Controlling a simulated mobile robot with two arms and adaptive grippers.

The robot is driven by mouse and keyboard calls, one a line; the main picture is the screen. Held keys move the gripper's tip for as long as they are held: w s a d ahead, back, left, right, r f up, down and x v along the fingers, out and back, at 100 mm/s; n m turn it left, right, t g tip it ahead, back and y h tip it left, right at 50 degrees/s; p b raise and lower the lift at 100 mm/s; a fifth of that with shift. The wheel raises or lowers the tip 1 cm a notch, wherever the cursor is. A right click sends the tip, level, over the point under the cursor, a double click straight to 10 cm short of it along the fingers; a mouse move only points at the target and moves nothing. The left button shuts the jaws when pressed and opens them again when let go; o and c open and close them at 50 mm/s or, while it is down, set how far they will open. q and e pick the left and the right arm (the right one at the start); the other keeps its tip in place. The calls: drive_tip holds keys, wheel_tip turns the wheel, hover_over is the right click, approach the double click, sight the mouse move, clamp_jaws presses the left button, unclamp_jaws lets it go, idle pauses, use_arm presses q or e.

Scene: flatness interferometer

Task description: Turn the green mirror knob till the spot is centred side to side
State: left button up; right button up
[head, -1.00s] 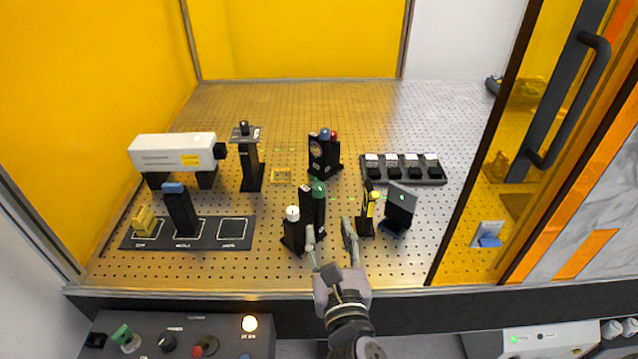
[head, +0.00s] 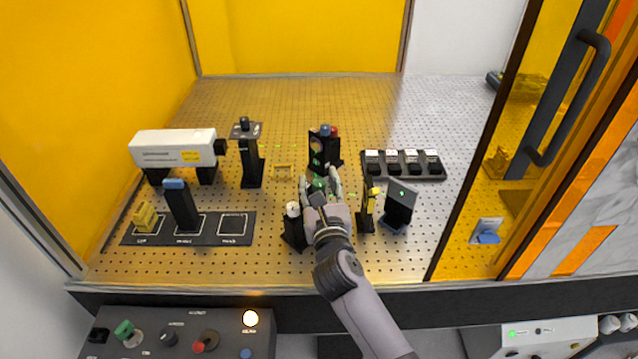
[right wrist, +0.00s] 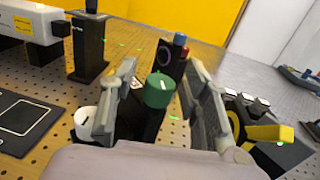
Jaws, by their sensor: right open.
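The green mirror knob (right wrist: 160,90) sits on top of a black mount and has a pale line on its top. In the head view the green knob (head: 319,184) shows between the fingers of my right gripper (head: 320,178). In the right wrist view my right gripper (right wrist: 160,85) is open, with one finger on each side of the knob and a gap to it. A dark screen (head: 400,199) with a small green spot stands to the right. Whether the spot is centred is too small to tell. My left gripper is not in view.
A white-capped post (head: 293,210) stands close left of my right gripper, and a yellow-topped post (head: 371,200) close right. A mount with blue and red knobs (head: 325,147) stands just behind. A white laser housing (head: 174,149) is at left. The breadboard's back is clear.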

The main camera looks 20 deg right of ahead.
drive_tip(key=shift+c, duration=0.6)
clamp_jaws()
drive_tip(key=p, duration=0.1)
drive_tip(key=n+y+p, duration=0.1)
drive_tip(key=p, duration=0.1)
drive_tip(key=shift+r+y, duration=0.25)
drive_tip(key=shift+y, duration=0.05)
drive_tip(key=shift+f+n+y+p, duration=0.15)
drive_tip(key=shift+n+y+p, duration=0.15)
drive_tip(key=shift+y+p, duration=0.15)
drive_tip(key=shift+f, duration=0.1)
